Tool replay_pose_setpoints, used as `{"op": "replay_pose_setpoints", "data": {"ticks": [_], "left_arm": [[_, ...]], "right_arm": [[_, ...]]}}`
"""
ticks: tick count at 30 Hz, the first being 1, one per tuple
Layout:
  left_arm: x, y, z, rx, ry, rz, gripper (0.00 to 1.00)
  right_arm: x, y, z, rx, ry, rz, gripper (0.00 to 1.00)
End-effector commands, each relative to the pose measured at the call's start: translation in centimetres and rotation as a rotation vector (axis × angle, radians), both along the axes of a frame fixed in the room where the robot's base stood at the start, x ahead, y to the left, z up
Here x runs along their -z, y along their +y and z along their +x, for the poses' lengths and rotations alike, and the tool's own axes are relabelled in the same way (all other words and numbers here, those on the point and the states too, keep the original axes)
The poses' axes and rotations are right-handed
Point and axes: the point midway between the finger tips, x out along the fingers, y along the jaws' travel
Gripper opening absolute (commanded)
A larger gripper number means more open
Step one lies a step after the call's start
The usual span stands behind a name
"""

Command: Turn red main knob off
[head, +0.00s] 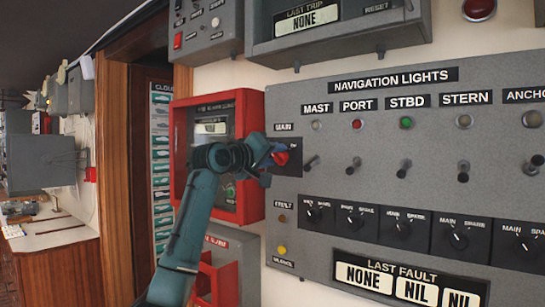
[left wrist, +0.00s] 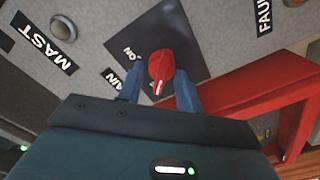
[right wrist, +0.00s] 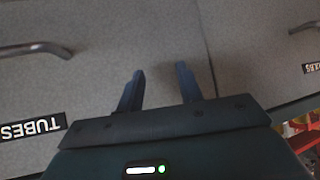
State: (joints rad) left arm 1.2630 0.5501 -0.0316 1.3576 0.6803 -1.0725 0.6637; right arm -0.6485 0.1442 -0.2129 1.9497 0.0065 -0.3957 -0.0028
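The red main knob (head: 281,158) sits on a dark plate under the MAIN label, at the left edge of the grey navigation lights panel (head: 360,245). In the left wrist view the red knob (left wrist: 160,68) lies between the two blue fingers of my left gripper (left wrist: 158,88), with its white mark towards the gripper. An ON label (left wrist: 131,53) shows beside it; other lettering is partly hidden. My left gripper (head: 272,154) is open around the knob, and I cannot tell whether a finger touches it. My right gripper (right wrist: 160,85) is open and empty before grey cabinet fronts.
A red-framed box (head: 248,160) stands out from the wall just left of the knob, close to my left gripper. Toggle switches (head: 354,166) and small selector knobs (head: 404,228) stick out to the right. Cabinet handles (right wrist: 38,48) show in the right wrist view.

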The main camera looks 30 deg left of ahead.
Motion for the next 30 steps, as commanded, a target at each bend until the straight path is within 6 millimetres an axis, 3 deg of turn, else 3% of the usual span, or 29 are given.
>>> {"op": "replay_pose_setpoints", "data": {"ticks": [5,16,30], "left_arm": [[0.0,0.0,0.0,0.000,0.001,0.001,0.50],[0.2,0.1,-0.9,-0.001,0.000,0.003,0.51],[0.3,0.8,-10.4,-0.002,-0.001,0.005,0.51]], "right_arm": [[0.0,0.0,0.0,0.000,0.000,0.000,0.36],[0.5,0.0,0.0,0.001,-0.001,0.001,0.36],[1.5,0.9,0.6,-0.001,-0.050,0.035,0.36]]}}
